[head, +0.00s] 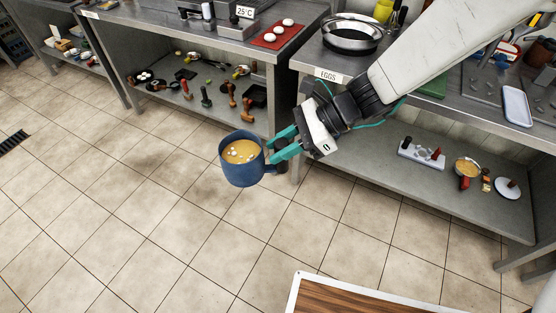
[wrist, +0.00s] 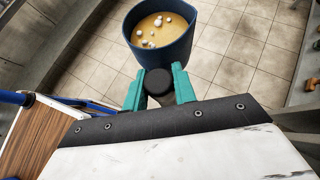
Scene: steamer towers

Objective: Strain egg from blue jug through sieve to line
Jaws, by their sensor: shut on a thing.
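The blue jug (head: 241,170) hangs in the air over the floor tiles, near the corner of the EGGS table, and looks about upright. It holds yellow-orange egg with several white bits on top. My gripper (head: 273,149) is shut on its dark handle, to the right of the jug. In the wrist view the jug (wrist: 158,50) is ahead of the fingers, with the dark handle end (wrist: 158,84) between the teal fingertips. A round metal-rimmed vessel (head: 352,48), perhaps the sieve, stands on the EGGS table; its inside is hard to make out.
The EGGS table (head: 305,62) has a lower shelf with a small bowl (head: 467,167). Another steel table at the back left carries a red tray (head: 268,41) with white eggs. A wooden board (head: 430,296) lies at the bottom. Open tiled floor surrounds the jug's left side.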

